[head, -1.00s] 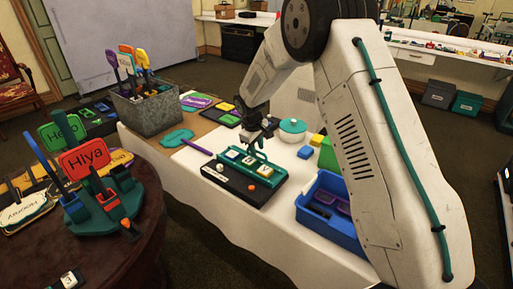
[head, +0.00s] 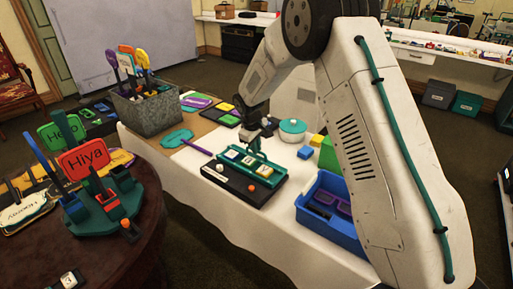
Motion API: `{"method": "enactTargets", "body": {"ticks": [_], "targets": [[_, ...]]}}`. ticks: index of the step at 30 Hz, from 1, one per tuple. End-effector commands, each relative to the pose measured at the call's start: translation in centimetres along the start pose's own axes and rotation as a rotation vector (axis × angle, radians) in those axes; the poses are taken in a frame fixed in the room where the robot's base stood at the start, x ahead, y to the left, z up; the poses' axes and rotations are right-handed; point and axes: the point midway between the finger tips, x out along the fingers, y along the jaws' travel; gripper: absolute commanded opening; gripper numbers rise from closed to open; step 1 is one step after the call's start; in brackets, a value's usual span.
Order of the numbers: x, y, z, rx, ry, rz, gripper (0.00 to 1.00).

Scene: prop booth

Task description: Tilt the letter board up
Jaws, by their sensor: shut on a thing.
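The letter board (head: 276,181) is teal and carries a row of pale tiles with dark letters. It sits over a black base (head: 236,184) on the white-topped table and looks raised at a slant. The base has a white knob (head: 220,168) and an orange knob (head: 251,187) at its front. My gripper (head: 257,148) is at the back edge of the board, shut on its teal handle. The arm comes down from above, and the fingertips are small and hard to make out.
A blue bin (head: 318,226) stands right of the board, with a teal round pot (head: 292,130) and blue block (head: 305,152) behind. A purple stick (head: 197,147) lies left. A grey box (head: 152,112) of paddles stands at the far left. The table's front strip is clear.

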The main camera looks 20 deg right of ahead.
Motion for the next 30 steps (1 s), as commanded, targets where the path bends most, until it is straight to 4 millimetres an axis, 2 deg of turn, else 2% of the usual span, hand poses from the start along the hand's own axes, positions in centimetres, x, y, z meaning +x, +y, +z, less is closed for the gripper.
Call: {"method": "enactTargets", "body": {"ticks": [30], "targets": [[-2.9, -4.2, 0.1, -0.004, -0.012, -0.012, 0.00]]}}
